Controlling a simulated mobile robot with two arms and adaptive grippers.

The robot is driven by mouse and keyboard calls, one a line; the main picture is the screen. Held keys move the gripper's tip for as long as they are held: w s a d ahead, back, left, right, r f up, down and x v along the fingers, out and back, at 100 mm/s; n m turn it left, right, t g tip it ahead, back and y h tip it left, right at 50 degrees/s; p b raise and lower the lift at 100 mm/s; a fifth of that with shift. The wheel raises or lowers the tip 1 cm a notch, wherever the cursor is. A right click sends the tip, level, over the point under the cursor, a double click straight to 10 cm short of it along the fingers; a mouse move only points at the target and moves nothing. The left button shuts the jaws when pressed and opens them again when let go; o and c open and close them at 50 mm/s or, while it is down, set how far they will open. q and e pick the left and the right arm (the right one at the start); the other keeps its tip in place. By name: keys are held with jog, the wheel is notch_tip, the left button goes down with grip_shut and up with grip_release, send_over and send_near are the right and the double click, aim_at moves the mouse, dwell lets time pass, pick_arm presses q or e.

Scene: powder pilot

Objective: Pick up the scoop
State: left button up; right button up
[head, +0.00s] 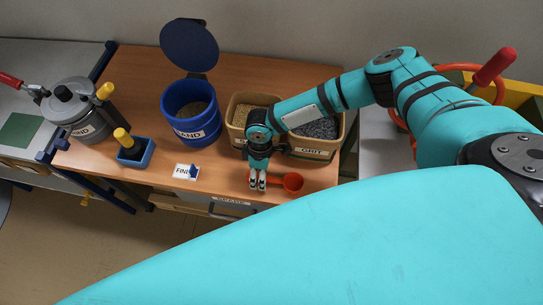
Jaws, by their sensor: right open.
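My left gripper does not show.
Behind the gripper stands a two-part bin (312,152) of granules, labelled GRIT on the right. A blue SAND bucket (190,128) with its lid raised, a small blue box (135,155), a FINE card (185,171) and a metal pot (80,115) stand left.

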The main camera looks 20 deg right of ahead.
grip_shut()
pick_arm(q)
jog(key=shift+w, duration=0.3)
